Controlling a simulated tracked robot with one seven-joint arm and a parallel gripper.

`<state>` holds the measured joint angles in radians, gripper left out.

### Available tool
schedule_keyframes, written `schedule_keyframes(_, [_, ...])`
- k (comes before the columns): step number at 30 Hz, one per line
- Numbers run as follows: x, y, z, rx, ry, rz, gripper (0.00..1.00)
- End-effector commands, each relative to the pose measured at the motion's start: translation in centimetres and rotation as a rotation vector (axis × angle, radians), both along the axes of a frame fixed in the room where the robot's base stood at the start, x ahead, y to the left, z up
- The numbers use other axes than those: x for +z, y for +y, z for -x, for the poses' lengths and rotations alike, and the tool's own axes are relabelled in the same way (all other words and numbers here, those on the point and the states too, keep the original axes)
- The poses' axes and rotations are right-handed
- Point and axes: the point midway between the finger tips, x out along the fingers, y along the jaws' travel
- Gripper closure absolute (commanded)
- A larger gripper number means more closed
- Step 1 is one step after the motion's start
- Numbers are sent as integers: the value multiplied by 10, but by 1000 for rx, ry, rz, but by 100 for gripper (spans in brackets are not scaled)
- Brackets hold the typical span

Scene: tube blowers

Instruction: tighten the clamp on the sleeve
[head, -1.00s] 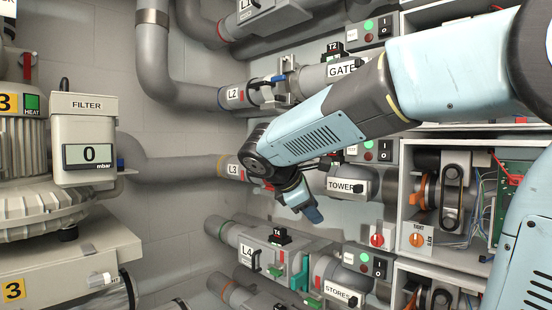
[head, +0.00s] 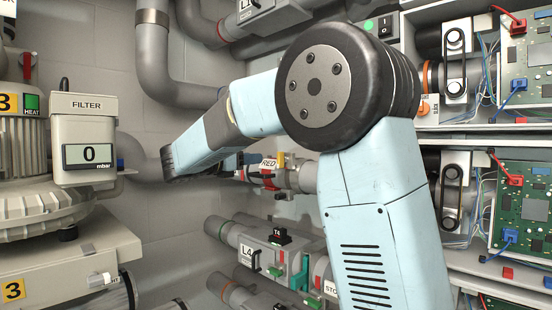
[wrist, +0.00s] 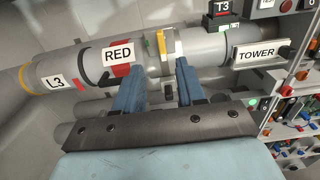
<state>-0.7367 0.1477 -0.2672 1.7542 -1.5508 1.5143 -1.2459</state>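In the wrist view, the L3 pipe line runs across the top with a grey section labelled RED (wrist: 118,53). A dark band and red patches mark this section. To its right is a grey collar (wrist: 167,62) with yellow and green marks, which looks like the clamp; I cannot tell how tight it is. My gripper (wrist: 157,70) is open, its two blue fingers spread in front of the pipe and collar. The fingers overlap the pipe's lower edge; contact cannot be told. In the head view, the RED label (head: 268,162) shows beside my arm, which hides much of the gripper.
The TOWER pipe end (wrist: 257,52) and T3 box (wrist: 222,10) lie right of the collar. The L4 line (head: 250,250) runs below. The filter unit (head: 85,135) stands at left, with open electronics cabinets (head: 525,200) at right. Bare wall shows behind the pipes.

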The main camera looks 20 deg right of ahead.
Motion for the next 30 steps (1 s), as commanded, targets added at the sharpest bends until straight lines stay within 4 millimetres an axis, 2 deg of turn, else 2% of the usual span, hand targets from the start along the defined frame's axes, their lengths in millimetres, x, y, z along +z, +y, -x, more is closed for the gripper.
schedule_keyframes(12, [0, -64, -36, -1, 0, -1, 61])
schedule_keyframes(18, [0, -87, -50, -1, 0, -2, 61])
schedule_keyframes(24, [-1, -98, -56, 0, 0, -2, 61])
schedule_keyframes(30, [0, -99, -57, 1, 0, -2, 61])
